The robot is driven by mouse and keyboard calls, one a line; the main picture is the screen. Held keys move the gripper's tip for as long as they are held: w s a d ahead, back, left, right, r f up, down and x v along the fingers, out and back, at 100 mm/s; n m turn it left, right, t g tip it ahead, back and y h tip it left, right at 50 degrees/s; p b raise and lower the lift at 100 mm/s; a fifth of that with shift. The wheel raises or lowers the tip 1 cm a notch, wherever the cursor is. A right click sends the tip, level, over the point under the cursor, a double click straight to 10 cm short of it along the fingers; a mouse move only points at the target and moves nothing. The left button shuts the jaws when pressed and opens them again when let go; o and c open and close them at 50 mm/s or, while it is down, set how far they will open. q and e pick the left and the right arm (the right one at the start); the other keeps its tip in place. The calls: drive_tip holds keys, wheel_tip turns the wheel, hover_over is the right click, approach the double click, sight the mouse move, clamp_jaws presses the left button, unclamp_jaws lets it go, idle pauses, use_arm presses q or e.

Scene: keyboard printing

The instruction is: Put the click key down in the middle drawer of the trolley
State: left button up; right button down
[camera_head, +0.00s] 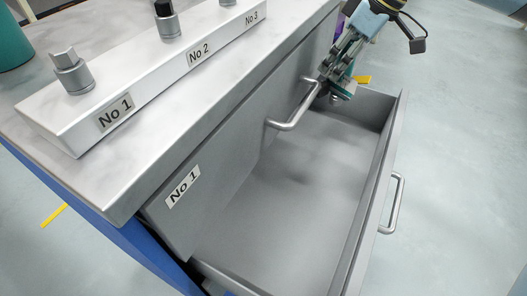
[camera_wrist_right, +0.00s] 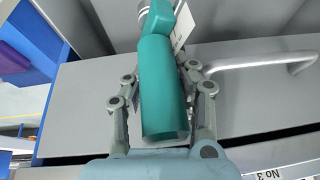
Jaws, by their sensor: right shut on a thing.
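The click key shows in the right wrist view as a teal handle (camera_wrist_right: 162,100) with a metal part and a white tag at its far end. My right gripper (camera_wrist_right: 160,76) is shut on the handle, with one finger on each side. In the head view the right gripper (camera_head: 338,80) is at the far end of the open drawer (camera_head: 290,205), beside the upper drawer's front. The key is mostly hidden there by the gripper. The open drawer lies below the drawer front labelled No 1 (camera_head: 183,186), and its visible floor looks empty. My left gripper is not in view.
A metal holder (camera_head: 150,95) with sockets and labels No 1 to No 3 stands on the trolley top (camera_head: 130,188). Drawer handles (camera_head: 294,108) (camera_head: 392,205) stick out. A teal object (camera_head: 12,42) is at the far left. Open floor lies to the right.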

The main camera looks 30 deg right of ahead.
sight(335, 89)
wheel_tip(335, 89, down, 8)
drive_tip(key=b, duration=0.2)
drive_tip(key=shift+s+d+r+b, duration=0.1)
drive_tip(key=shift+b, duration=0.2)
drive_tip(key=b+x, duration=0.1)
drive_tip(key=x, duration=0.1)
drive_tip(key=b+x, duration=0.1)
drive_tip(key=x, duration=0.2)
drive_tip(key=b+x, duration=0.2)
drive_tip(key=x, duration=0.1)
drive_tip(key=shift+w+a+r, duration=0.2)
drive_tip(key=shift+w+a, duration=0.1)
drive_tip(key=shift+w, duration=0.2)
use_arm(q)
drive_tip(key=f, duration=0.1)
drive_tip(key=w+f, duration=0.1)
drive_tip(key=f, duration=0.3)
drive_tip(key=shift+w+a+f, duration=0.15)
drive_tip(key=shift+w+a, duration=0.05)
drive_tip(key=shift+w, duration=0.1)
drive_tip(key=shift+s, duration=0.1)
use_arm(e)
drive_tip(key=c, duration=1.1)
unclamp_jaws()
drive_tip(key=shift+f, duration=0.1)
